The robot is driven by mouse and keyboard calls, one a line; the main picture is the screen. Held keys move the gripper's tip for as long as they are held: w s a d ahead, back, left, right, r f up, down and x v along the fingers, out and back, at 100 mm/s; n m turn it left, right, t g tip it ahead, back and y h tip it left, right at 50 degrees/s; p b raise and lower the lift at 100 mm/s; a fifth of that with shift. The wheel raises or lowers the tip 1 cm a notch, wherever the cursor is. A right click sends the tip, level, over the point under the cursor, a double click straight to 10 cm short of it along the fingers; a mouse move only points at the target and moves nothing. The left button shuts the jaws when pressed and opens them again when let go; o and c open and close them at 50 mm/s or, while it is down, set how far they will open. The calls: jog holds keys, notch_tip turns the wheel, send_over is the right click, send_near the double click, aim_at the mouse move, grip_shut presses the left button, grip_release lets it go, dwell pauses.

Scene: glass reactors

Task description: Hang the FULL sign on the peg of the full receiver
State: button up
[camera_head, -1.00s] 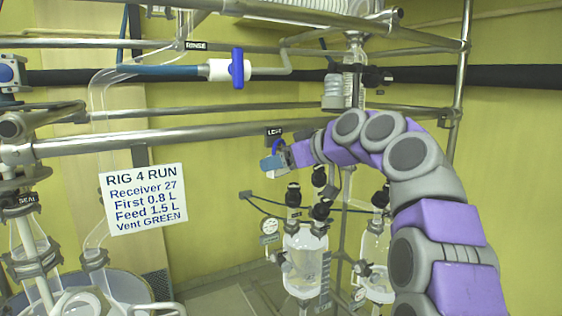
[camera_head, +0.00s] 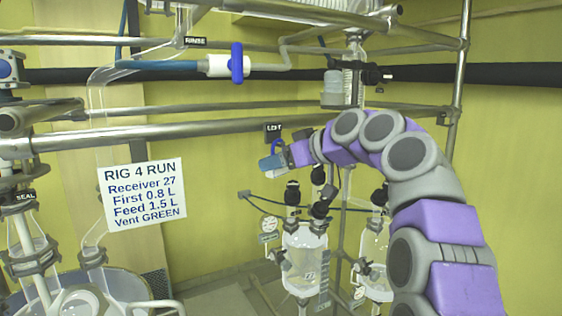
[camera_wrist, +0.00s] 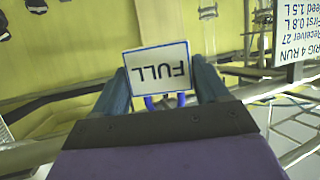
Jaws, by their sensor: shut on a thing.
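The FULL sign (camera_wrist: 158,68) is a white plate with a blue border. It shows upside down in the wrist view, between the fingertips of my gripper (camera_wrist: 163,98). A blue loop shows just under the sign there. In the head view my gripper (camera_head: 273,163) is near the LEFT label (camera_head: 273,128), in front of the yellow wall. The left receiver (camera_head: 304,258) is a clear glass vessel below my gripper. The right receiver (camera_head: 374,262) is partly hidden by my arm. I cannot make out the pegs or tell which receiver is full.
A note (camera_head: 143,193) headed RIG 4 RUN reads Receiver 27, First 0.8 L, Feed 1.5 L, Vent GREEN. A steel rail (camera_head: 190,133) runs across behind my gripper. A blue-handled valve (camera_head: 237,64) is above.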

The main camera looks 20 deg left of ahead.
jog(key=shift+a, duration=0.1)
jog(key=o, duration=1.1)
jog(key=shift+c, duration=0.8)
jog(key=b+v, duration=0.1)
jog(key=v, duration=0.6)
dwell(0.9)
